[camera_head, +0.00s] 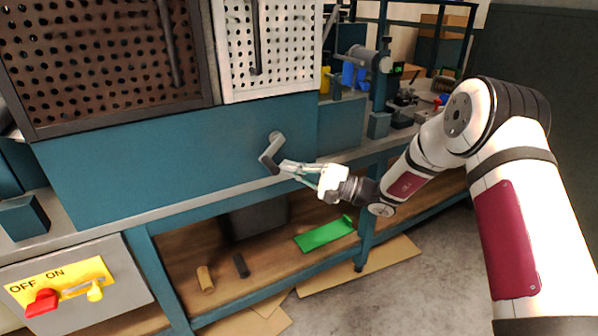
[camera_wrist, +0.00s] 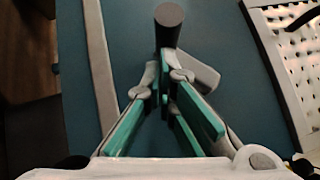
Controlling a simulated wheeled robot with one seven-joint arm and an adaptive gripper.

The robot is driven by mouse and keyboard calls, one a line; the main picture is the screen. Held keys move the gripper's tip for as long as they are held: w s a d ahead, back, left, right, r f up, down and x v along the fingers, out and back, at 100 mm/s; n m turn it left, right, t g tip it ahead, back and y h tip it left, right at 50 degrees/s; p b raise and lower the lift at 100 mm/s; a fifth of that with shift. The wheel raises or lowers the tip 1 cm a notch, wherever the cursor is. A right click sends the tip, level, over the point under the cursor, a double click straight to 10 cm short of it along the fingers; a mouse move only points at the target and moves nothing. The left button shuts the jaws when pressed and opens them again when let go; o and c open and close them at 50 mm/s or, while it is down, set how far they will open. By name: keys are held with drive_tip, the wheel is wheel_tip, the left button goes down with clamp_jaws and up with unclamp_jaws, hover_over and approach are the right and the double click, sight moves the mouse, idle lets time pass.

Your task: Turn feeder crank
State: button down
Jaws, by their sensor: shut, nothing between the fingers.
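The feeder crank (camera_head: 277,141) is a small grey arm with a dark grip on the front of the blue-teal panel. My gripper (camera_head: 285,167) reaches in from the right, with its fingertips right beside the crank's lower end. In the wrist view the crank's dark round grip (camera_wrist: 169,26) stands just beyond the fingertips, and its grey arm (camera_wrist: 203,72) slants down to the right behind them. My gripper (camera_wrist: 168,82) shows there with its teal-padded fingers drawn together at the tips, holding nothing. I cannot tell whether the fingertips touch the grip.
A brown perforated panel (camera_head: 105,65) and a white perforated panel (camera_head: 273,50) stand above the crank. A grey ledge (camera_head: 190,200) runs below it. A switch box (camera_head: 75,285) with red and yellow levers is at lower left. A green sheet (camera_head: 325,233) lies on the lower shelf.

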drive_tip(key=shift+a, duration=0.1)
drive_tip(key=shift+s+a+r+m+t+y, duration=0.1)
drive_tip(key=shift+s+a+m+t+y, duration=0.25)
drive_tip(key=shift+m, duration=0.25)
drive_tip(key=shift+s+a+r+m+t+y, duration=0.15)
drive_tip(key=shift+s+a+m+y, duration=0.1)
drive_tip(key=shift+a+m+y, duration=0.3)
drive_tip(key=shift+d+b, duration=0.1)
drive_tip(key=shift+b, duration=0.2)
